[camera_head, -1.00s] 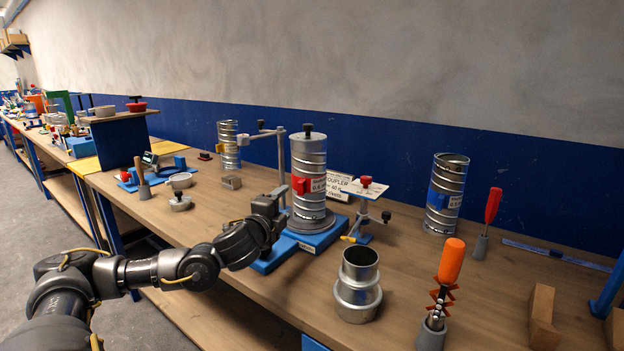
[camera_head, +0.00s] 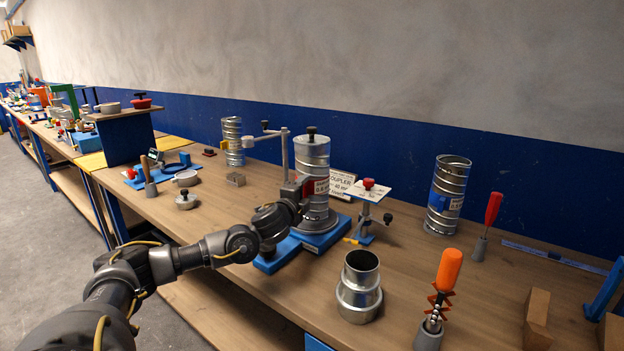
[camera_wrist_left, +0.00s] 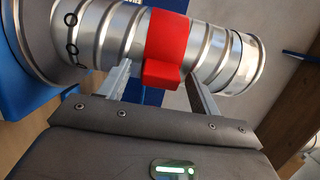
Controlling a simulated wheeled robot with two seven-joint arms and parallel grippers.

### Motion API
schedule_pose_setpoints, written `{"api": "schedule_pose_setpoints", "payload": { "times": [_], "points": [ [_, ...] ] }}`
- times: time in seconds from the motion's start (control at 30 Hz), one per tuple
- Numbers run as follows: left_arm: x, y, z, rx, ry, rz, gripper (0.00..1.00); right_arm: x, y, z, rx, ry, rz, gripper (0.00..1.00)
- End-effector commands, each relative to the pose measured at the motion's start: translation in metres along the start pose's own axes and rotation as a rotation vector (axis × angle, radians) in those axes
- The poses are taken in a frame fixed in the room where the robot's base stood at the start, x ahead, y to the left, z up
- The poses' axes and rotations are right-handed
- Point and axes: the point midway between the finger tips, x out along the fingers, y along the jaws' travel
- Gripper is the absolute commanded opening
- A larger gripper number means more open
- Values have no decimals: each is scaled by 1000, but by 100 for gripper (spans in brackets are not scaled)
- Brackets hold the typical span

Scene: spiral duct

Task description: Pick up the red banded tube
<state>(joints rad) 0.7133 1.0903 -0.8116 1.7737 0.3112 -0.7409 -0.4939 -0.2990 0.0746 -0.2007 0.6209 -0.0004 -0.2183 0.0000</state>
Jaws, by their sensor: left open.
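The red banded tube (camera_head: 312,153) is a silver ribbed cylinder standing upright on a round grey foot on a blue base (camera_head: 322,238). Its red band with a protruding red block (camera_wrist_left: 168,45) shows clearly in the left wrist view, where the tube lies across the top of the picture. My left gripper (camera_head: 302,188) is at the tube's near side at band height and partly hides the band. In the left wrist view my left gripper (camera_wrist_left: 158,80) is open, its fingers on either side of the red block. I cannot tell whether they touch the tube. My right gripper is not in view.
A clamp stand (camera_head: 284,150) rises just behind and left of the tube. A small stand with a red knob (camera_head: 367,192) and a sign stand to its right. A silver coupler (camera_head: 359,287) and an orange-handled tool (camera_head: 447,275) are in front right. A blue-banded tube (camera_head: 447,195) stands farther right.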

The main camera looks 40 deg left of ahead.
Motion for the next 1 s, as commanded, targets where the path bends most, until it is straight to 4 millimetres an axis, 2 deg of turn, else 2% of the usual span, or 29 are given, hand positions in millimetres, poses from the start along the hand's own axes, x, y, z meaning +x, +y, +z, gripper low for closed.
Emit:
{"api": "schedule_pose_setpoints", "payload": {
  "times": [0.2, 0.23, 0.6, 0.7, 1.0],
  "points": [
    [1, 1, 0, 0, 0, 0, 64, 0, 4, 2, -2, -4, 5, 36],
    [1, 1, 0, 0, 0, 0, 61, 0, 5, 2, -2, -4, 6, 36],
    [1, 1, 0, 0, -1, 0, 13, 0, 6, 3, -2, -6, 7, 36],
    [1, -2, 1, -2, -1, -4, 2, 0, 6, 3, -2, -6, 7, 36],
    [1, -4, 1, -2, -1, -4, 2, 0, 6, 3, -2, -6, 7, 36]
  ]
}}
